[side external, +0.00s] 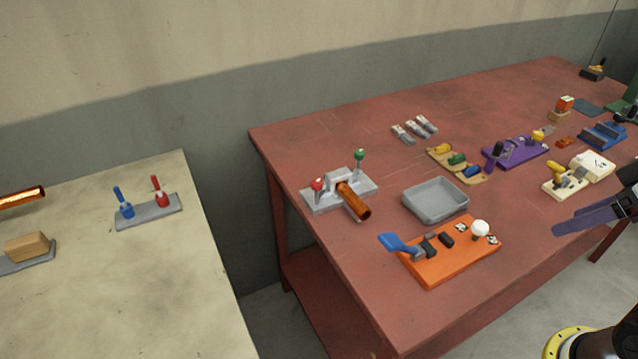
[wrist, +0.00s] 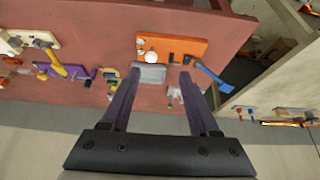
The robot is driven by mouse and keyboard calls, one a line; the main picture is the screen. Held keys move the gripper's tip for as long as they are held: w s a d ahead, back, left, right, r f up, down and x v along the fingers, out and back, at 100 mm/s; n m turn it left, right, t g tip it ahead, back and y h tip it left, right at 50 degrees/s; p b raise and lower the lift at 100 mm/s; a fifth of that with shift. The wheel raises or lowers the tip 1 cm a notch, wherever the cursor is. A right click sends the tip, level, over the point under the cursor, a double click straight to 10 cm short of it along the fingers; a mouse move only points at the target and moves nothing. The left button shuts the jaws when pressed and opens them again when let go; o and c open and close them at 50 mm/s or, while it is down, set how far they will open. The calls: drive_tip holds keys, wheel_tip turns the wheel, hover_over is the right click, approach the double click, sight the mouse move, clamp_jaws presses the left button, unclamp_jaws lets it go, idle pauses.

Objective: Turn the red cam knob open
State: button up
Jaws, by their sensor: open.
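A grey metal frame (side external: 352,182) stands near the left end of the red table. A red knob (side external: 317,184) is at its left, a green knob (side external: 359,154) at its back right, and a copper-coloured tube (side external: 353,201) sticks out between them. The knob's exact turn angle is too small to tell. My gripper (side external: 592,216) shows at the right edge in the side view, well away from the frame. In the wrist view my gripper (wrist: 160,78) has two purple fingers spread apart with nothing held. A small pale frame (wrist: 174,94) shows near its right finger.
A grey tray (side external: 436,216) and an orange board (side external: 450,262) with a blue lever (side external: 396,243) lie between my gripper and the frame. A purple board (side external: 515,152) and yellow-handled tool (side external: 570,176) stand further right. A cream table (side external: 185,270) at left holds blue and red handles.

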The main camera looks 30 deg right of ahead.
drive_tip(key=w+a+r+n, duration=0.1)
drive_tip(key=w+r+n, duration=0.25)
drive_tip(key=r, duration=0.45)
drive_tip(key=w+r+n, duration=0.3)
drive_tip(key=w+r, duration=0.1)
drive_tip(key=r, duration=0.4)
drive_tip(key=w+a+r+n+g, duration=0.1)
drive_tip(key=w+a+r+n, duration=0.15)
drive_tip(key=w, duration=0.35)
drive_tip(key=w+a+r+n+g, duration=0.1)
drive_tip(key=w+a+r+n, duration=0.1)
drive_tip(key=w+r, duration=0.35)
drive_tip(key=n+g, duration=0.4)
drive_tip(key=n, duration=0.1)
hover_over(317, 182)
wheel_tip(317, 182, down, 23)
drive_tip(key=shift+f, duration=7.05)
